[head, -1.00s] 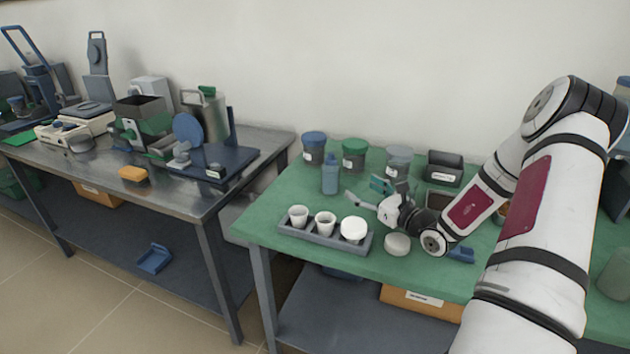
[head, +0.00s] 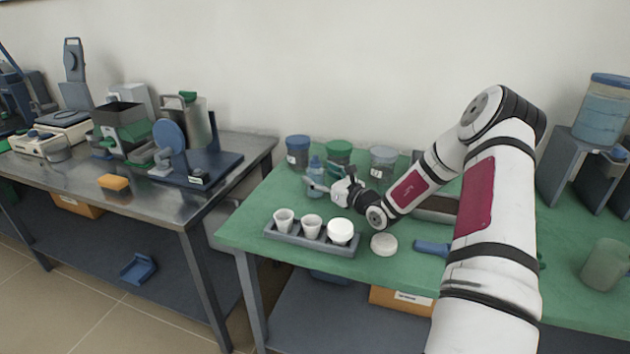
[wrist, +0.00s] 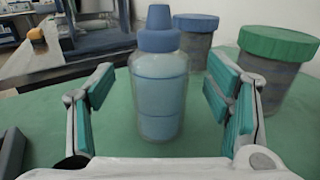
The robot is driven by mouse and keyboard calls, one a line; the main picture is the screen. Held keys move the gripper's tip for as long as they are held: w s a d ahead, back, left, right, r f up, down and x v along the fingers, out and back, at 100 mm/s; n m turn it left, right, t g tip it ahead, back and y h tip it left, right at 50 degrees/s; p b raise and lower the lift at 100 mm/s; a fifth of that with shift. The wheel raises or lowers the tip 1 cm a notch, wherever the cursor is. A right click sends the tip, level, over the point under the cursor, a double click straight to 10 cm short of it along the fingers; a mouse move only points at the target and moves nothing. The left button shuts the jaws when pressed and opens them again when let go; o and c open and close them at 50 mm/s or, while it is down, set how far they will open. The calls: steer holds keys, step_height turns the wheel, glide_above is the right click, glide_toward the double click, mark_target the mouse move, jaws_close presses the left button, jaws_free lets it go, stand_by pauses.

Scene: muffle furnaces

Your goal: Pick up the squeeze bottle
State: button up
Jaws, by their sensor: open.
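The squeeze bottle (wrist: 160,90) is clear with blue liquid and a blue cap and nozzle. It stands upright on the green tabletop, centred in the wrist view. In the head view the squeeze bottle (head: 316,166) is partly hidden behind my gripper (head: 322,185). In the wrist view my gripper (wrist: 168,105) is open, with one teal-padded finger on each side of the bottle and a visible gap on both sides. I cannot tell how far the fingertips reach past the bottle.
A blue-lidded jar (head: 298,152) and green-lidded jar (head: 338,152) stand close behind the bottle, with a grey-lidded jar (head: 383,160) to the right. A dark tray (head: 290,240) holding white cups lies in front. A white disc (head: 383,245) lies beside it.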

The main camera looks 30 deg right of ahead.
steer(key=shift+w+a, duration=0.1)
steer(key=shift+w, duration=1.05)
jaws_close()
steer(key=shift+r, duration=0.1)
